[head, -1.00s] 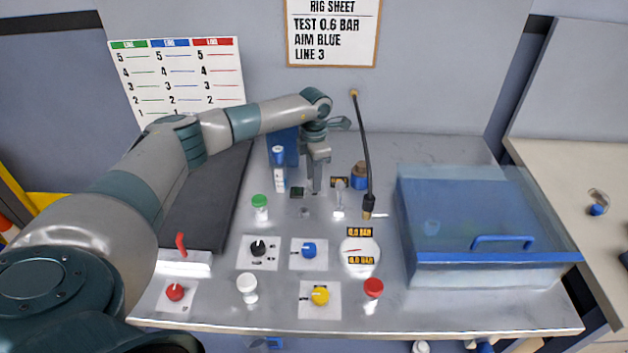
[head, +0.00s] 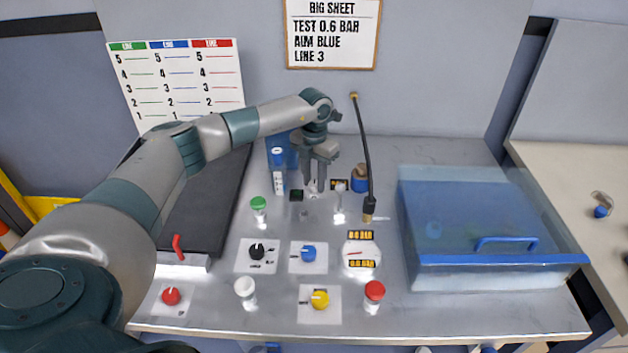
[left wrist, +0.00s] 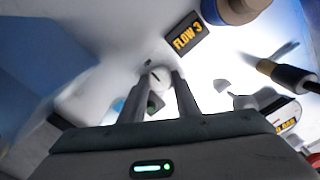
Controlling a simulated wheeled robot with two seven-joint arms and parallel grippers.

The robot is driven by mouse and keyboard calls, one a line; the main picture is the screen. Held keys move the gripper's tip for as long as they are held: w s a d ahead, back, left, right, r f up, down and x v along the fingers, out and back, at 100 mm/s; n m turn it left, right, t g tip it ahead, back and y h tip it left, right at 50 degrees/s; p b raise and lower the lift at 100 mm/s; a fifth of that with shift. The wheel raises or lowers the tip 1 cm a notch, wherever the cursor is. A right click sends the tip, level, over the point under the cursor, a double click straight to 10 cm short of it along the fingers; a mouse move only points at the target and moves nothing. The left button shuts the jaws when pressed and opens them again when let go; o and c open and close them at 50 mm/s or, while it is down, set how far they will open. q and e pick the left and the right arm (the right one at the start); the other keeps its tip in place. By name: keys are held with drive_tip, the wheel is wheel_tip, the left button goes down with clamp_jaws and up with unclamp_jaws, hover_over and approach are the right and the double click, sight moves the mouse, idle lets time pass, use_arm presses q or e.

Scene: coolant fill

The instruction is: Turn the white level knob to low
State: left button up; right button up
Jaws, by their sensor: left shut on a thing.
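My left gripper (head: 314,188) points down at the back middle of the metal bench. In the left wrist view its two fingers (left wrist: 166,92) stand on either side of a round white knob (left wrist: 158,77) with a short dark mark. The gripper is shut on this knob, which shows only as a small white piece (head: 313,185) between the fingertips in the head view. The fingers hide part of it, and I cannot read a low marking. My right gripper is not in view.
A FLOW 3 display (left wrist: 187,33) is beside the knob. Black, blue and yellow knobs sit in front. A blue clear-lidded bin (head: 480,275) is at right.

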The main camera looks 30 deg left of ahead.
use_arm(q)
drive_tip(key=shift+r, duration=0.1)
drive_tip(key=o, duration=1)
drive_tip(key=shift+o, duration=0.2)
wheel_tip(320, 180, up, 11)
drive_tip(key=b, duration=0.4)
wheel_tip(320, 180, up, 5)
hover_over(314, 183)
drive_tip(key=shift+s+d+r+b, duration=0.1)
drive_tip(key=shift+s+r+b, duration=0.05)
drive_tip(key=shift+r+b, duration=0.45)
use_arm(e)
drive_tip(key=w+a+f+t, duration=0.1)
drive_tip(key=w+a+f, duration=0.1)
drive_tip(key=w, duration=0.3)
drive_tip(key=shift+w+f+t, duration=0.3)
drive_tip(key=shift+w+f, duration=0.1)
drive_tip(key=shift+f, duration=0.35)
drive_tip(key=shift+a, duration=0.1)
